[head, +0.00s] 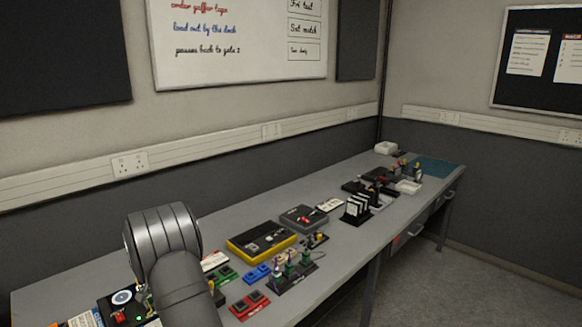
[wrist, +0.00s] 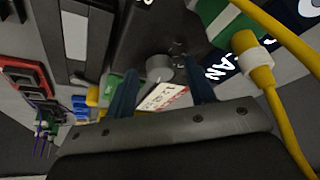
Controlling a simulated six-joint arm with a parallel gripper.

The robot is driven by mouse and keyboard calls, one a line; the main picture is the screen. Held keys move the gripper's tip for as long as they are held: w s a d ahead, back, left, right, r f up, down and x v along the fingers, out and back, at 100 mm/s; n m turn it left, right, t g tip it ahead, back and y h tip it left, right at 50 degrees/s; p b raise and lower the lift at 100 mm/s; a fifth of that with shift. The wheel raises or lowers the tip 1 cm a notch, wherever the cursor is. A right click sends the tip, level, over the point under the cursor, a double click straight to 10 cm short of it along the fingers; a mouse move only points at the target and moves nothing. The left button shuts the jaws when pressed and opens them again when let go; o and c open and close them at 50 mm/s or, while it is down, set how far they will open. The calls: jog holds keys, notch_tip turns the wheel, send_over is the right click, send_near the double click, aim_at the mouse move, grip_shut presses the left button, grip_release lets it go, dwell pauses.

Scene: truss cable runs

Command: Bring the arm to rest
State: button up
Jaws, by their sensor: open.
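My arm shows in the head view as grey rounded links over the near left part of the bench; its gripper is hidden or out of that view. In the wrist view my gripper (wrist: 162,84) has its two dark fingers apart. No object is clamped between them. A white and red label (wrist: 165,97) shows in the gap, behind the fingers.
The long grey bench (head: 345,262) holds a yellow-edged case (head: 262,241), a dark grey case (head: 303,218), red blocks (head: 249,305), a blue block (head: 257,274) and a black rack of white cards (head: 357,208). A teal mat (head: 436,168) lies at the far end. The wall runs behind.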

jog(key=shift+r, duration=0.15)
jog(key=v, duration=1.8)
jog(key=x, duration=1.8)
jog(key=shift+s, duration=0.1)
jog(key=shift+d+n, duration=0.1)
jog(key=shift+n, duration=0.4)
jog(key=shift+w+d+n+g+y, duration=0.15)
jog(key=shift+n+y, duration=0.35)
jog(key=shift+n, duration=0.65)
jog(key=shift+n+g+y, duration=0.2)
jog(key=shift+n+y, duration=0.3)
jog(key=shift+n, duration=0.7)
jog(key=shift+w+d+n+g+y, duration=0.15)
jog(key=shift+n+y, duration=0.35)
jog(key=shift+n, duration=0.65)
jog(key=v, duration=0.8)
jog(key=shift+s+r, duration=0.25)
